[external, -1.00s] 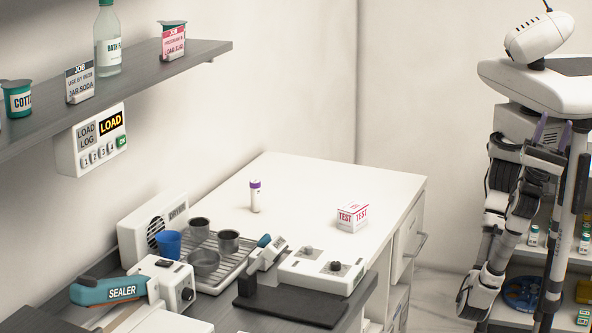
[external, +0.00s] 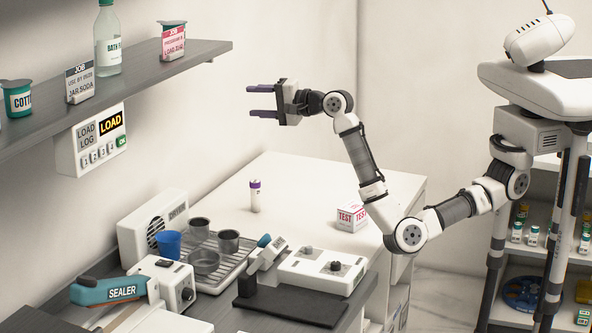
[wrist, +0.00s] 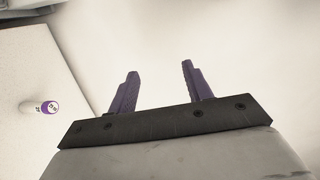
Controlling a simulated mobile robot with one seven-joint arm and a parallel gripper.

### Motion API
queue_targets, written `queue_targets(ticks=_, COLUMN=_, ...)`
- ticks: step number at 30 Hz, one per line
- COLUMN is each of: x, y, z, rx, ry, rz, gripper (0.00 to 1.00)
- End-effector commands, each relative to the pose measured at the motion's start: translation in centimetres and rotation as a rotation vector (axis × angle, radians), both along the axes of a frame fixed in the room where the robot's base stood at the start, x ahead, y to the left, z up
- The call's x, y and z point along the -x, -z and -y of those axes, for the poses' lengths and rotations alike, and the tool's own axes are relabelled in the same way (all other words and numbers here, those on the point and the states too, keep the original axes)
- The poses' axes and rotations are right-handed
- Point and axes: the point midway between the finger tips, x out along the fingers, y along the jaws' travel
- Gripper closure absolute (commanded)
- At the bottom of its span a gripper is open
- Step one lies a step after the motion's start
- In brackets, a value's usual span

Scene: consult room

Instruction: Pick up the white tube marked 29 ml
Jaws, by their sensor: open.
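The white tube (external: 255,197) with a purple cap stands upright on the white counter in the external view. Its marking is too small to read there. In the wrist view a white tube with a purple cap (wrist: 40,107) shows at the left edge, outside the fingers. My gripper (external: 262,101) is open and empty, with purple fingers pointing left. It is well above the counter, over the tube's height and apart from it. In the wrist view my gripper (wrist: 158,88) has only pale blank wall or surface between its fingers.
A white TEST box (external: 352,217) stands on the counter to the right of the tube. A drying rack (external: 232,262) with metal cups, a blue cup (external: 168,244) and a sealer (external: 110,291) are nearer. A grey shelf (external: 120,92) juts from the left wall. The counter around the tube is clear.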

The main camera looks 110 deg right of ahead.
Motion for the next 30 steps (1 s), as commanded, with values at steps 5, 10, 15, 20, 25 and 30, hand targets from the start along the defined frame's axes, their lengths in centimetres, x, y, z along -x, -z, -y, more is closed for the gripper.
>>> queue_targets(ticks=5, x=3.4, y=11.3, z=12.3, rx=-0.778, ry=0.230, rz=-0.113, gripper=0.50)
queue_targets(ticks=10, x=6.2, y=16.9, z=13.1, rx=-1.305, ry=0.388, rz=-0.194, gripper=0.50)
queue_targets(ticks=15, x=7.3, y=18.1, z=11.9, rx=-1.531, ry=0.465, rz=-0.252, gripper=0.50)
queue_targets(ticks=20, x=6.8, y=19.7, z=11.6, rx=-1.564, ry=0.482, rz=-0.265, gripper=0.50)
queue_targets(ticks=25, x=5.5, y=22.8, z=11.5, rx=-1.562, ry=0.482, rz=-0.264, gripper=0.50)
queue_targets(ticks=30, x=4.5, y=25.3, z=11.5, rx=-1.560, ry=0.479, rz=-0.262, gripper=0.50)
